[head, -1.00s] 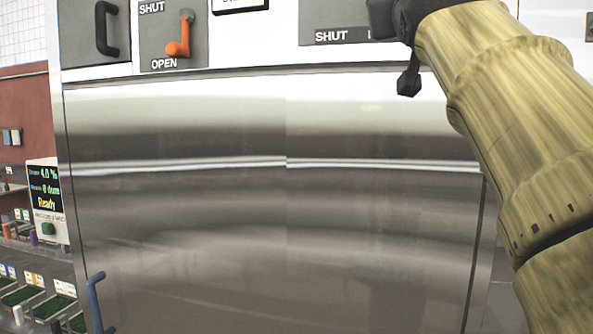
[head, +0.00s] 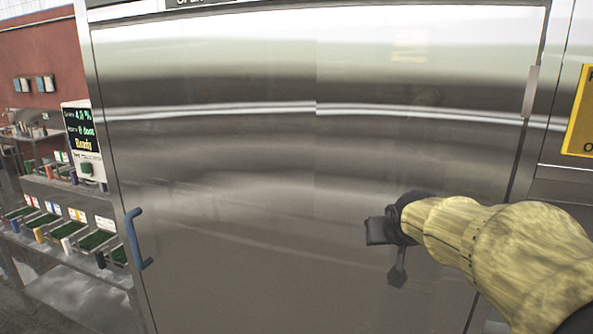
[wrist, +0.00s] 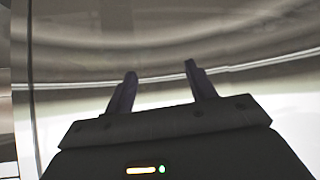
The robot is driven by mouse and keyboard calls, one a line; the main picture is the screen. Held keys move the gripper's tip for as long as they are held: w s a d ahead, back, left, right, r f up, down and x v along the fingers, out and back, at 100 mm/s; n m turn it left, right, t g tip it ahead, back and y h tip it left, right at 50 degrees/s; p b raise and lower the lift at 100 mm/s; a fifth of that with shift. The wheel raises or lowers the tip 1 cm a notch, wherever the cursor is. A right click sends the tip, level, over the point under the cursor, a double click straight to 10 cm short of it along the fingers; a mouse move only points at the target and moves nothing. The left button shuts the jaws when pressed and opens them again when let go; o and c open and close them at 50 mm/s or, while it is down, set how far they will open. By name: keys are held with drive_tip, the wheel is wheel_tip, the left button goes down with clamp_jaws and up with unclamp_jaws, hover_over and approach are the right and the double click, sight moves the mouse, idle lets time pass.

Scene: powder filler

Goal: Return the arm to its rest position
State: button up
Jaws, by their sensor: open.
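My gripper (head: 372,230) is dark and sits at the end of my yellowish arm, in front of the large steel door at the right of the head view. In the wrist view its two fingers (wrist: 158,85) stand apart with nothing between them. Only bare, shiny steel shows beyond the fingertips. The gap between the gripper and the door cannot be judged exactly.
The steel door (head: 250,220) has a blue handle (head: 135,238) at its left edge. A display panel reading "Ready" (head: 82,130) is left of it. Shelves with several green-filled trays (head: 95,240) stand at the far left. A yellow sign (head: 582,112) is at the right.

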drive_tip(key=s+a+f+g, duration=0.1)
drive_tip(key=s+f+g, duration=0.2)
drive_tip(key=s+f, duration=0.6)
drive_tip(key=s+a+f+g+y, duration=0.1)
drive_tip(key=s+f+g, duration=0.3)
drive_tip(key=s+f, duration=0.6)
wheel_tip(320, 180, down, 4)
drive_tip(key=shift+a+f, duration=0.1)
drive_tip(key=shift+a, duration=0.65)
drive_tip(key=shift+s, duration=0.1)
